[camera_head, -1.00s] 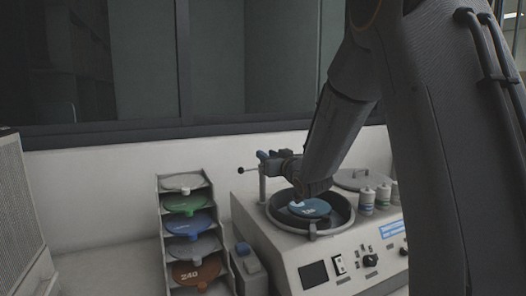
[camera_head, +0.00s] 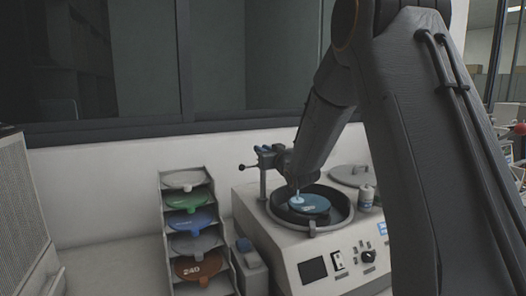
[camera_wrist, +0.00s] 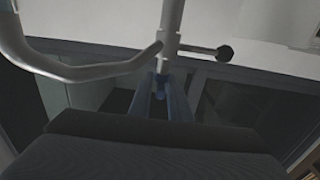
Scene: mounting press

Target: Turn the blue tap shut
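In the head view a post with a side lever and ball knob stands behind the round bowl of the grinder (camera_head: 345,215). Blue parts (camera_head: 263,149) show at its top, likely the blue tap, partly hidden by my wrist. A pale blue streak, like water, meets the blue disc (camera_head: 318,206). My gripper (camera_wrist: 162,92) is at the post's top. In the wrist view, two bluish prongs run from its dark body to the end of the metal post (camera_wrist: 171,25). I cannot tell fingers from tap handle there, nor whether they grip it.
A rack (camera_head: 160,225) of coloured discs stands left of the grinder, with a small grey box (camera_head: 248,268) between. A curved pipe (camera_wrist: 90,70) and a ball-ended lever (camera_wrist: 205,51) branch from the post close to my gripper.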

